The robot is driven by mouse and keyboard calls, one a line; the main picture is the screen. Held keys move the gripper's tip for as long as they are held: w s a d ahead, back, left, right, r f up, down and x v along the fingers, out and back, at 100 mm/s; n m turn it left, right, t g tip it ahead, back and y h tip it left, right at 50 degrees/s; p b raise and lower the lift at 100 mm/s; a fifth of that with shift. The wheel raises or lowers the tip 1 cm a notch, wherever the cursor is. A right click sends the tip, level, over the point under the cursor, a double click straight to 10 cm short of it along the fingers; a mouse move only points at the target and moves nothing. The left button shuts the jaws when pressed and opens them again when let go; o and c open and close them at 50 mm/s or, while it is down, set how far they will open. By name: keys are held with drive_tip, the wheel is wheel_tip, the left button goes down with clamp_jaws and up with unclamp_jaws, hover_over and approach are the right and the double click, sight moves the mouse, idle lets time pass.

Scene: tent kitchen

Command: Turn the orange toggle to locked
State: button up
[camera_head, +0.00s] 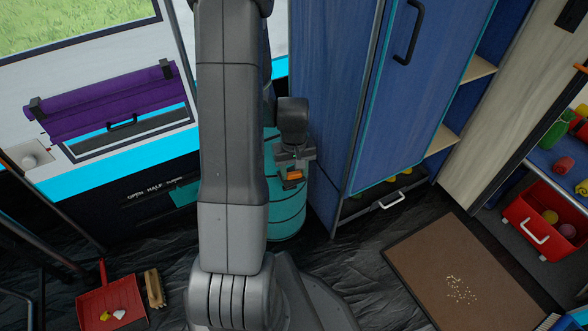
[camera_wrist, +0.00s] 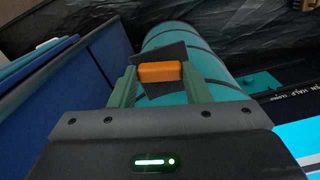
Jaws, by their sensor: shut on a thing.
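The orange toggle (camera_head: 293,174) sits by the teal barrel (camera_head: 287,213), between the blue cabinet and my arm. In the wrist view the toggle (camera_wrist: 160,72) is a small orange block in front of a dark, tilted square plate (camera_wrist: 170,53). My gripper (camera_head: 294,168) is shut on the toggle, with one green finger at each side of it in the wrist view (camera_wrist: 158,78). The barrel lies behind the plate there. No locked mark near the toggle is readable, and its lower part is hidden by my gripper.
The blue cabinet (camera_head: 335,80) stands close to the right of my gripper. A low drawer (camera_head: 385,203) is at its foot. A panel with "OPEN HALF" lettering (camera_head: 150,193) is at left. A red dustpan (camera_head: 110,305), a brush (camera_head: 154,288) and a brown mat (camera_head: 455,270) lie on the floor.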

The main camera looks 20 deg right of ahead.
sight(294, 173)
drive_tip(key=m, duration=0.4)
drive_tip(key=shift+m, duration=0.3)
drive_tip(key=m, duration=0.3)
drive_tip(key=shift+m, duration=0.3)
drive_tip(key=m, duration=0.7)
drive_tip(key=shift+p, duration=0.35)
drive_tip(key=o, duration=1)
wheel_tip(294, 173, up, 14)
drive_tip(key=p, duration=0.4)
